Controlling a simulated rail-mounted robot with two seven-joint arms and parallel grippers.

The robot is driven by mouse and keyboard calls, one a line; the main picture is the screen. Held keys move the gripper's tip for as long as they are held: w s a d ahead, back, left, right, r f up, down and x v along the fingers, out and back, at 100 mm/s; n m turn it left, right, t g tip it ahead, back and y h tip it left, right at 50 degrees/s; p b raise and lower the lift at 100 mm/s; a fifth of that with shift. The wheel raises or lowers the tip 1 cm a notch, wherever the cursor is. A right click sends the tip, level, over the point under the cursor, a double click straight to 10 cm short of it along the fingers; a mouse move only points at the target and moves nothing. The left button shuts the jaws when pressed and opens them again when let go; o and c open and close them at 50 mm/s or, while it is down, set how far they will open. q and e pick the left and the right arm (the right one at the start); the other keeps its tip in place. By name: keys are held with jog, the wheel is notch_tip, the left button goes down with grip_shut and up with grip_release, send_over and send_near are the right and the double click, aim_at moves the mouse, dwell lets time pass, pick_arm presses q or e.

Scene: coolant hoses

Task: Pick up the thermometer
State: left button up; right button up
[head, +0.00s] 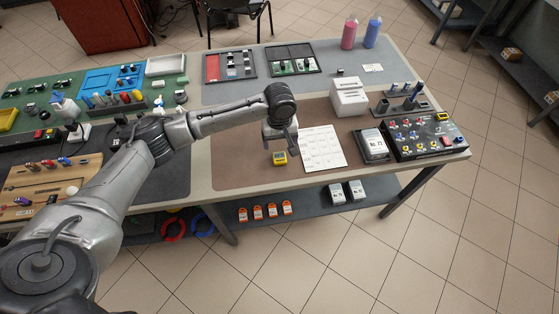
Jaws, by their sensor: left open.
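A small yellow handheld device (280,159), which looks like the thermometer, lies on the brown mat near the table's front edge. It has a small dark display. My left gripper (280,147) is just above and behind it in the picture, pointing down, open. The jaws look empty. I cannot tell the exact height of the fingertips above the device. My right gripper is not in view.
A white printed sheet (322,148) lies just right of the yellow device. A grey device (374,145), a black control panel (424,137) and a white printer-like box (349,97) stand further right. The brown mat (236,160) is bare to the left.

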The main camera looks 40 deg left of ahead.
pick_arm(q)
send_over(280, 157)
notch_tip(280, 157, down, 4)
jog(key=shift+s+f+b, duration=0.1)
jog(key=shift+f+b, duration=0.1)
jog(key=shift+b, duration=0.2)
jog(key=shift+f+b, duration=0.95)
jog(key=shift+f, duration=1.7)
jog(key=shift+c, duration=0.3)
jog(key=c, duration=0.9)
jog(key=shift+c, duration=0.2)
jog(key=shift+r, duration=0.15)
